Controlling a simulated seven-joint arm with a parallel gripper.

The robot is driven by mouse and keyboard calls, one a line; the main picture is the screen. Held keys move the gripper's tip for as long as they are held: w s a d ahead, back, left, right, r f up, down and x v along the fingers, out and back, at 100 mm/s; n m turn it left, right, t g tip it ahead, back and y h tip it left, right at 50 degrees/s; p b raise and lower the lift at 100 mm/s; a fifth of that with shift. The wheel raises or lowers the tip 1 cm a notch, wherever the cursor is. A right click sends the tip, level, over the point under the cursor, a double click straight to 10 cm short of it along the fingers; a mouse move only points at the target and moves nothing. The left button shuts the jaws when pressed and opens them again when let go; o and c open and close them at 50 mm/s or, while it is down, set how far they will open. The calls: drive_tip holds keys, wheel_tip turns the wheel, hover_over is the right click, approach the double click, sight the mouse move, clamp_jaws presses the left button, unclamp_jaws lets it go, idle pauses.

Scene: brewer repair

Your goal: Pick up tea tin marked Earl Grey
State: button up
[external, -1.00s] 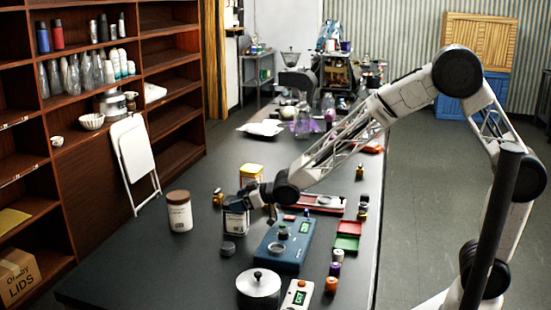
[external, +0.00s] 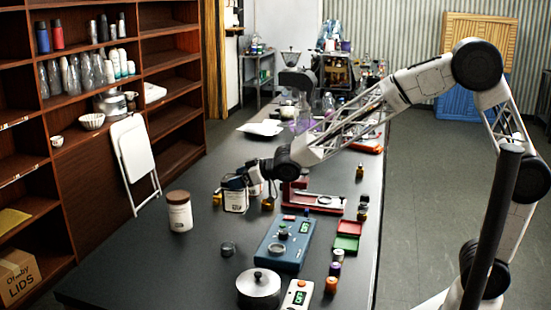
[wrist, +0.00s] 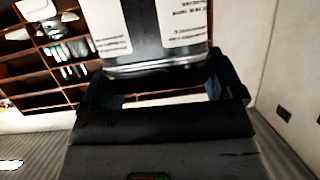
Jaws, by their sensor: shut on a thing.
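My gripper (external: 235,184) is shut on a tea tin (external: 236,202), which has white label panels and a dark body. The tin hangs upright below the fingers and looks raised above the dark table. In the wrist view the tin (wrist: 157,38) fills the top middle between the fingers of my gripper (wrist: 165,85). Its label print is blurred, so I cannot read Earl Grey on it. Another tin, yellow and white, is mostly hidden behind my gripper in the external view.
A white jar with a brown lid (external: 179,212) stands to the left. Red and green trays (external: 347,236) lie right. The table's left front is clear.

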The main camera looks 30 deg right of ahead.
drive_tip(key=shift+r, duration=0.85)
